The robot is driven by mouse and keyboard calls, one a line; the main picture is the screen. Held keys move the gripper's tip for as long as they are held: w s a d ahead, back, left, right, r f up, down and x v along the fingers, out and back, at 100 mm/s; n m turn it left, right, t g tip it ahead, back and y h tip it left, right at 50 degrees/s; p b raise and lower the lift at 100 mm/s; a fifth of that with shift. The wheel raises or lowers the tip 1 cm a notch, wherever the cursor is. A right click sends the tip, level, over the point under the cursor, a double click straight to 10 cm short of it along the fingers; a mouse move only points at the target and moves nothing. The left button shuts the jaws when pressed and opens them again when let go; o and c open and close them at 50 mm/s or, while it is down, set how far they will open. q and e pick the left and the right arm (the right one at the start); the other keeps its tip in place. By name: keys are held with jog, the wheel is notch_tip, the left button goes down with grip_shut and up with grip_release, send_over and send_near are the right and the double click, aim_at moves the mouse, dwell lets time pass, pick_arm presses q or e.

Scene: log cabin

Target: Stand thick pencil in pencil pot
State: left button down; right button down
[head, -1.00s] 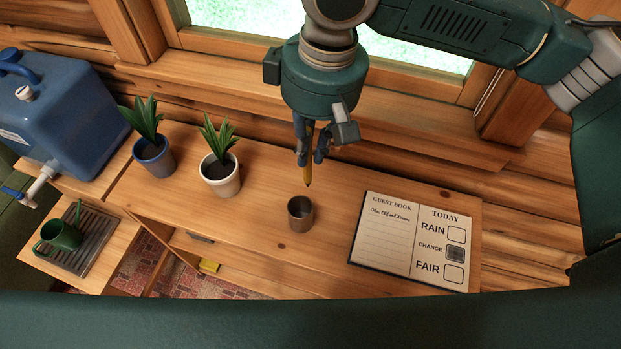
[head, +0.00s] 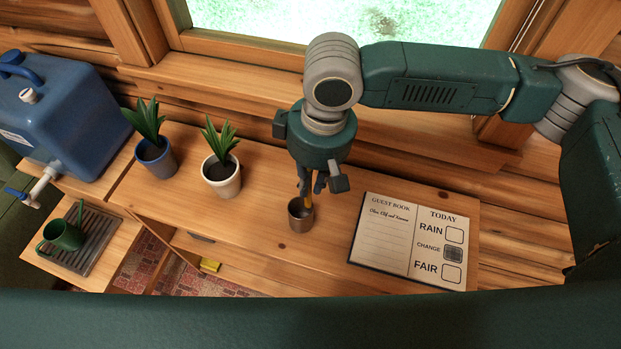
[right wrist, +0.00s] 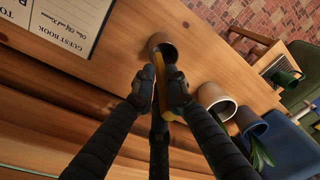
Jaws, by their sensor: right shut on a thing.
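The pencil pot (head: 300,216) is a small metal cup on the wooden desk; it also shows in the right wrist view (right wrist: 160,42). My right gripper (head: 313,190) is above the pot, pointing down, shut on the thick yellow pencil (head: 309,201). In the right wrist view the pencil (right wrist: 162,98) lies between the fingertips (right wrist: 160,85). The pencil's lower end reaches the pot's mouth and appears to be inside it, but the tip is hidden. My left gripper is not in view.
The guest book (head: 412,240) lies right of the pot. A white potted plant (head: 222,182) and a blue potted plant (head: 156,158) stand to the left. A blue water container (head: 70,110) and a green watering can (head: 64,236) are farther left. The desk around the pot is clear.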

jog(key=shift+f, duration=0.15)
jog(key=shift+f, duration=0.45)
jog(key=c, duration=1.8)
grip_release()
jog(key=shift+o, duration=0.2)
notch_tip(320, 180, up, 13)
jog(key=d+b, duration=0.1)
jog(key=b, duration=0.1)
jog(key=shift+s, duration=0.15)
jog(key=shift+d, duration=0.1)
